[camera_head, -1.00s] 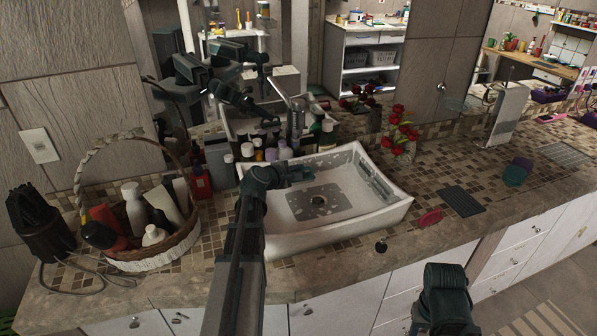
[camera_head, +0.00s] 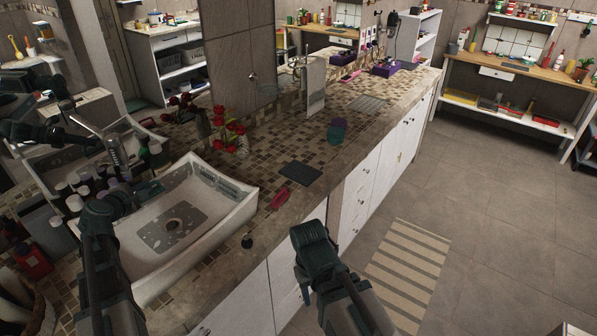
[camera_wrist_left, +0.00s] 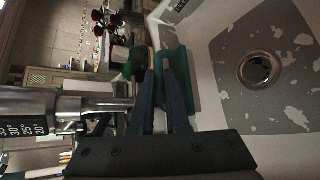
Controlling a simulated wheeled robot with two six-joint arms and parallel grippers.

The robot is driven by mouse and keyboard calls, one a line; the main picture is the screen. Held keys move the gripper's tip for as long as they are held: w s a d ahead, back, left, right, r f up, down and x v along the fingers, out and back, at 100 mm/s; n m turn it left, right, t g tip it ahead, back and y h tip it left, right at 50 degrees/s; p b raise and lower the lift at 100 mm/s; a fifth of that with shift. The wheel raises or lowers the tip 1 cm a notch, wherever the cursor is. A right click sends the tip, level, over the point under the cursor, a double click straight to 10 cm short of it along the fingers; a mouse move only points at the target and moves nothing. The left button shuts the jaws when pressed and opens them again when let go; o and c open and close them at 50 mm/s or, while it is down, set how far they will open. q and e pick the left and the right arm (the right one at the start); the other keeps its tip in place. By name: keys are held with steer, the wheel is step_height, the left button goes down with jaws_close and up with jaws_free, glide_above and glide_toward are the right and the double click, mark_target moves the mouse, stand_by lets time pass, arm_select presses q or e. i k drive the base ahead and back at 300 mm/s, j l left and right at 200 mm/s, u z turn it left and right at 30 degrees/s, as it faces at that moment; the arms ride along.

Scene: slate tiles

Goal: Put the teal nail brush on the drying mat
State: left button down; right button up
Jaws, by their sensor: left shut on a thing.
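My left gripper (camera_head: 150,190) is over the white sink basin (camera_head: 238,205). In the left wrist view its fingers (camera_wrist_left: 161,72) are shut on the teal nail brush (camera_wrist_left: 178,62), held close beside the sink's inner wall. In the head view the brush is too small to make out clearly at the fingertips. A dark flat rectangular mat (camera_head: 300,173), which looks like the drying mat, lies bare on the tiled counter right of the sink. My right gripper (camera_head: 304,288) is in front of the cabinets, mostly hidden behind its own wrist; its jaws cannot be made out.
A pink-red item (camera_head: 280,198) lies between sink and mat. A teal and purple item (camera_head: 337,130) and a grey ribbed rack (camera_head: 367,104) lie farther along the counter. Red flowers (camera_head: 230,132) stand behind the sink. Bottles (camera_head: 75,200) crowd its left side.

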mark_target(300, 173)
steer(key=i+z, duration=0.1)
steer(key=z, duration=0.25)
steer(key=i+z, duration=0.1)
steer(key=z, duration=0.25)
steer(key=i+z, duration=0.15)
steer(key=z, duration=0.2)
steer(key=i+j+z, duration=0.1)
steer(key=i+j, duration=0.05)
steer(key=j, duration=0.1)
